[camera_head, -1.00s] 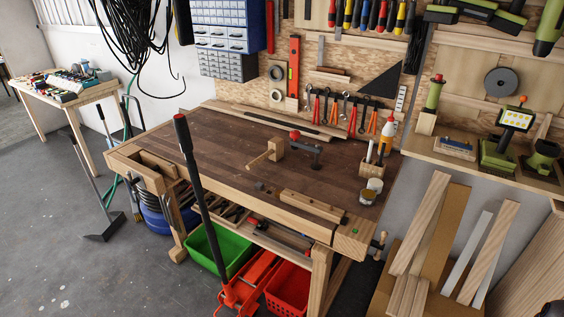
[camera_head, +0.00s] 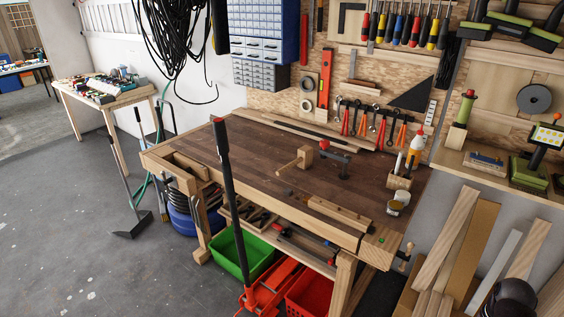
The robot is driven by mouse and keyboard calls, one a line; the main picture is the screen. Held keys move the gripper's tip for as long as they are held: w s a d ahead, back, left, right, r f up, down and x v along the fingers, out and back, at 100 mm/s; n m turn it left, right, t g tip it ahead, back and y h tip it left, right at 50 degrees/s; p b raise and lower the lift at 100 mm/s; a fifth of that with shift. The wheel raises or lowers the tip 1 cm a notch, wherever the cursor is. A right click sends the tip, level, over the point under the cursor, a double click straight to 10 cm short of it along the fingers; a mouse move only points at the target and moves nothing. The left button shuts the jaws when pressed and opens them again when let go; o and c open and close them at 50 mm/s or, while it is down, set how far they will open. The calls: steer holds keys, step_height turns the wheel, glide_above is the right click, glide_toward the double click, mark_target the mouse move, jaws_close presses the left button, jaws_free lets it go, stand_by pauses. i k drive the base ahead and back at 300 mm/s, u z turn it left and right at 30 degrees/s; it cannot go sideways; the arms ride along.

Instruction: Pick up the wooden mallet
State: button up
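The wooden mallet (camera_head: 305,157) is on the dark brown top of the workbench (camera_head: 255,165). Its light block head is toward the back right, and its thin handle points to the front left. Nothing holds it. A red-and-black clamp-like tool (camera_head: 335,155) stands just to its right, close to the head. My gripper's fingers do not show in this view. A dark rounded shape at the bottom right corner looks like part of my arm, well away from the mallet.
A pot of tools (camera_head: 400,181) and a small tin (camera_head: 397,205) stand at the bench's right end. A wooden strip (camera_head: 340,212) lies along the front edge. A red jack with a long upright handle (camera_head: 227,185) stands before the bench. Planks (camera_head: 446,245) lean at the right.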

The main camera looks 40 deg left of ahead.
mark_target(304, 160)
steer(key=u, duration=1.25)
steer(key=k, duration=0.95)
steer(key=i, duration=0.9)
